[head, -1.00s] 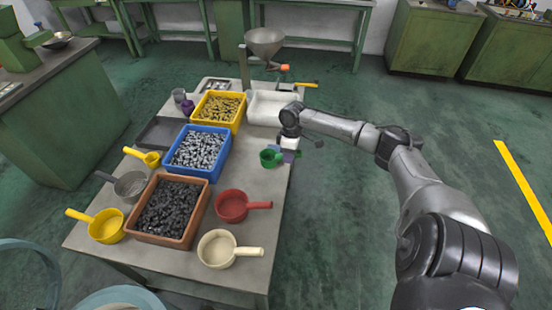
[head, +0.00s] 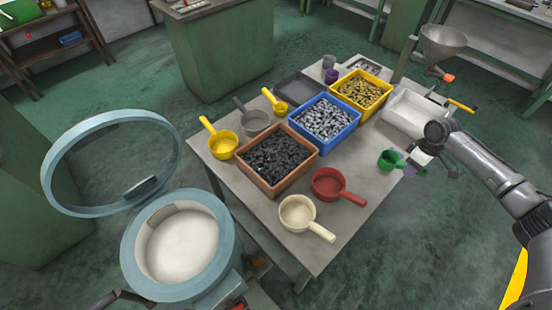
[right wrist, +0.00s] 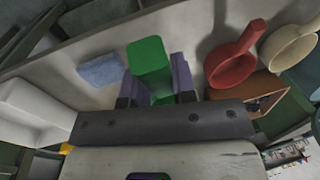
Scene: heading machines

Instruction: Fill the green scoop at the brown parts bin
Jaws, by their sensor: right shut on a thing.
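The green scoop (head: 388,160) is near the right edge of the table in the head view. My right gripper (head: 408,164) is shut on its handle; in the right wrist view the green handle (right wrist: 150,66) shows between the two purple fingers. I cannot tell whether the scoop touches the table. The inside of its cup is too small to judge. The brown parts bin (head: 298,177), full of dark parts (head: 277,157), stands at the near part of the table, left of the gripper and apart from it. My left gripper is not in view.
A red scoop (head: 328,182) and a cream scoop (head: 297,213) stand between the gripper and the brown bin's near side. The blue bin (head: 331,138) and yellow bin (head: 377,107) stand behind. A white tray (head: 392,119) and a funnel (head: 443,42) are at the far right.

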